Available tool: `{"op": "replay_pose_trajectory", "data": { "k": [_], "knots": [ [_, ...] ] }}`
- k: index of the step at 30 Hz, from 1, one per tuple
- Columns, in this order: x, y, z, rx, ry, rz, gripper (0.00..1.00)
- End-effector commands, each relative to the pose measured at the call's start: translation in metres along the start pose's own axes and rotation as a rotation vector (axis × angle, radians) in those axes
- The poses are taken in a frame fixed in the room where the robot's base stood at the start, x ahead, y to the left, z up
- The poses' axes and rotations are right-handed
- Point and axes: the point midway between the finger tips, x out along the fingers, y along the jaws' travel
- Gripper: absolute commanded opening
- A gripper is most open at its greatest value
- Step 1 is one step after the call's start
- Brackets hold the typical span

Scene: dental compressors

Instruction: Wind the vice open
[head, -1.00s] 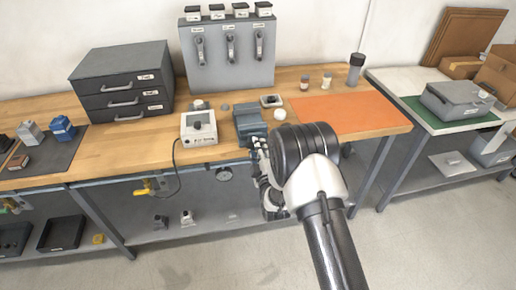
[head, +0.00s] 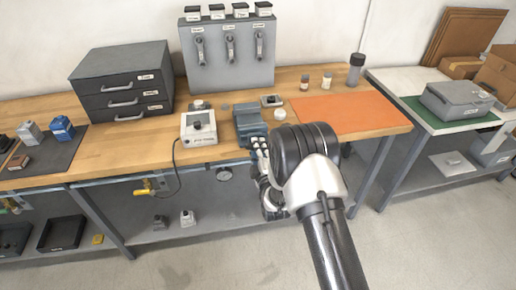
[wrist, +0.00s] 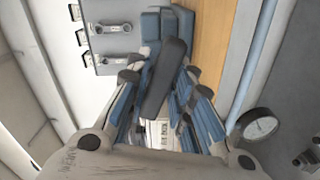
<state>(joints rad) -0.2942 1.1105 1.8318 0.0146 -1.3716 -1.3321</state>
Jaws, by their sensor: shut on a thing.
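The blue vice (head: 249,122) stands at the front edge of the wooden bench in the head view. Its blue body (wrist: 152,22) also shows at the top of the wrist view. My gripper (head: 260,150) is at the vice's front, just off the bench edge. In the wrist view, a dark grey handle bar (wrist: 165,78) lies tilted between the fingers, and my gripper is shut on it. My arm and the fingers hide part of the vice's front and screw, so the jaw gap cannot be told.
A white control box (head: 199,128) with a cable stands left of the vice. An orange mat (head: 343,113) lies to the right. A round gauge (wrist: 258,125) is near the fingers in the wrist view. A grey panel with levers (head: 228,55) stands behind.

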Motion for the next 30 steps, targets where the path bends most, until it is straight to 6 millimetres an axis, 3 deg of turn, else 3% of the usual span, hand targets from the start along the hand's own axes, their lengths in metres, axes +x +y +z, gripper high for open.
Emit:
{"op": "replay_pose_trajectory", "data": {
  "k": [30],
  "knots": [
    [-0.0003, -0.0008, 0.0001, -0.038, 0.0, -0.002, 0.0]
  ]
}}
